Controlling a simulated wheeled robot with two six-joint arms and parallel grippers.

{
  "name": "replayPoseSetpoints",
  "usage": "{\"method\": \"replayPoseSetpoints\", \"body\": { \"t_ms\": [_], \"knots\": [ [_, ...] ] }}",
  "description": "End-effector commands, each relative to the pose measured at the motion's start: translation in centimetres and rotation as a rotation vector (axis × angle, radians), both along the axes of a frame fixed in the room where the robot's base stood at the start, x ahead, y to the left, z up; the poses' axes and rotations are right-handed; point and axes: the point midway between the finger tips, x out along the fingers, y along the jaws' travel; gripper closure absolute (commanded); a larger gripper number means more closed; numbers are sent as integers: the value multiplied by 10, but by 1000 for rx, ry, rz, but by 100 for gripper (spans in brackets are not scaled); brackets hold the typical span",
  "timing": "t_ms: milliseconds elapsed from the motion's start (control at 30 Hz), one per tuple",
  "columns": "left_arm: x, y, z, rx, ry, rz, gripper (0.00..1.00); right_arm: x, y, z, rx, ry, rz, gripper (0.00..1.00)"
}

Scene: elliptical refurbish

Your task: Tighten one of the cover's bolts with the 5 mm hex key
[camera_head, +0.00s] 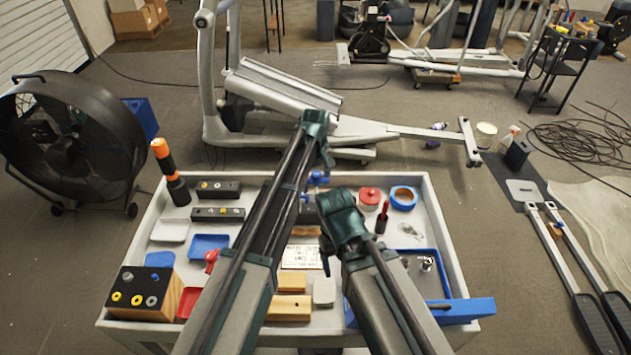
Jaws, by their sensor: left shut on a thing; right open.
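The grey elliptical machine (390,130) stands on the floor beyond the cart. A long pale panel (290,85) slants along it; I cannot tell whether this is the cover, and no bolts can be made out. My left gripper (315,122) reaches past the cart's far edge, in front of the machine in the picture. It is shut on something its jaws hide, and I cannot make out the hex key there. My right gripper (338,205) is open over the cart's middle, lower than the left, close to a red-and-black tool (382,217).
A large fan (65,140) stands left. Cables (585,140) lie right.

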Motion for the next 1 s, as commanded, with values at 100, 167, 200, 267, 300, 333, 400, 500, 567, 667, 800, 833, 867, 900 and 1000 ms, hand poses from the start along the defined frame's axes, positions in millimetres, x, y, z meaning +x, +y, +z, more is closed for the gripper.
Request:
{"method": "replayPoseSetpoints", "body": {
  "t_ms": [100, 167, 200, 267, 300, 333, 400, 500, 567, 667, 800, 833, 867, 900, 1000],
  "knots": [
    [0, -5, 2, -3, -2, -497, 100, 0, 0, 2, 0, 0, 0, 27],
    [0, -5, 3, -3, -2, -497, 100, 0, 0, 3, 0, 0, 0, 27],
    [0, -5, 5, -2, -1, -496, 100, 0, 0, 5, 0, 0, 0, 27],
    [0, -4, 6, -2, -1, -493, 100, 0, 0, 7, 0, 0, 0, 27],
    [0, -4, 8, -1, -1, -492, 100, 0, 0, 8, 0, 0, 0, 27],
    [0, -3, 9, -1, -1, -491, 100, 0, 0, 9, 0, 0, 0, 27],
    [0, -3, 11, -1, -1, -490, 100, 0, 0, 11, 0, 0, 0, 27],
    [0, -2, 13, -1, 0, -488, 100, 0, 0, 13, 0, 0, 0, 27],
    [0, -2, 15, -1, 0, -488, 100, 0, 0, 15, 0, 0, 0, 27],
    [0, -1, 18, -1, 0, -487, 100, 0, 0, 18, 0, 0, 0, 27],
    [0, -1, 22, -1, 0, -486, 100, 0, 0, 22, 0, 0, 0, 27],
    [0, -1, 23, -1, 0, -486, 100, 0, 0, 23, 0, 0, 0, 27],
    [0, -1, 24, -1, 0, -486, 100, 0, 0, 24, 0, 0, 0, 27],
    [0, -1, 25, -1, 0, -486, 100, 0, 0, 25, 0, 0, 0, 27],
    [0, -1, 28, -1, 0, -486, 100, 0, 0, 28, 0, 0, 0, 27]
  ]
}}
